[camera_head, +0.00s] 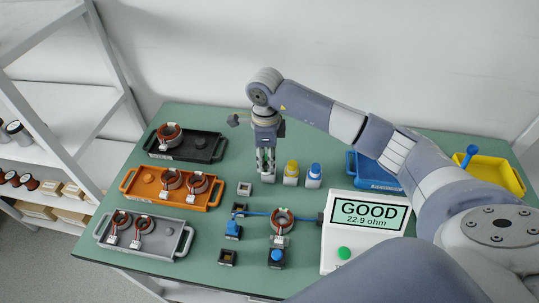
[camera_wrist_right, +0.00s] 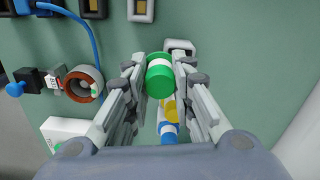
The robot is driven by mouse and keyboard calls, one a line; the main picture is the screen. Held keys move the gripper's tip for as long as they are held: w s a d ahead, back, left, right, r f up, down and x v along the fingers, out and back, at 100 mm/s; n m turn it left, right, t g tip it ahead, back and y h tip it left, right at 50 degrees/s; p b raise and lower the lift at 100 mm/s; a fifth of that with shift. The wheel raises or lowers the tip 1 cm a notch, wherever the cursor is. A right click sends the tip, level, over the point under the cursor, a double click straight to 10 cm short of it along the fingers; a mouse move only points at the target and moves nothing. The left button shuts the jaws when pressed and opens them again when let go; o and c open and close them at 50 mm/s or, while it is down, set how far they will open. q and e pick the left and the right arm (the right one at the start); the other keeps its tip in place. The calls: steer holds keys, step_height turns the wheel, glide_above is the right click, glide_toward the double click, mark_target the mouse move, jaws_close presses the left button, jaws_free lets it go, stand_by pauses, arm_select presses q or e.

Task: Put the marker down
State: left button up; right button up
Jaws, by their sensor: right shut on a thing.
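My right gripper (camera_head: 266,160) points down over the table, left of a yellow-capped marker (camera_head: 291,168) and a blue-capped marker (camera_head: 314,170). In the right wrist view my right gripper (camera_wrist_right: 163,80) is shut on a green-and-white marker (camera_wrist_right: 160,76), held between its two fingers. The yellow marker (camera_wrist_right: 170,108) and blue marker (camera_wrist_right: 168,130) show behind it, partly hidden. In the head view the fingers mostly hide the green marker. A white block (camera_head: 268,178) shows right under the fingertips; I cannot tell whether the marker touches it. My left gripper is not in view.
Black (camera_head: 160,154), orange (camera_head: 148,196) and grey (camera_head: 120,243) trays holding stators stand at the left. A tester (camera_head: 338,240) reads GOOD, 22.9 ohm. A stator (camera_head: 282,219) with a blue probe lies beside it. Blue (camera_head: 372,181) and yellow (camera_head: 508,172) bins stand at the right.

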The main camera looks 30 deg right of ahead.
steer(key=w+d+f+p, duration=0.2)
steer(key=f, duration=0.1)
steer(key=shift+f, duration=0.25)
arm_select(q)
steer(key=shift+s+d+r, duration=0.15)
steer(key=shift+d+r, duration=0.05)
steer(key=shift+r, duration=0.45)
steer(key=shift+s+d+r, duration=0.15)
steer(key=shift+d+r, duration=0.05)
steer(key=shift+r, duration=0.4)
arm_select(e)
steer(key=shift+f, duration=0.1)
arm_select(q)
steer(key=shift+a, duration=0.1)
arm_select(e)
steer(key=shift+f+b, duration=0.35)
steer(key=shift+f, duration=0.1)
steer(key=o, duration=1)
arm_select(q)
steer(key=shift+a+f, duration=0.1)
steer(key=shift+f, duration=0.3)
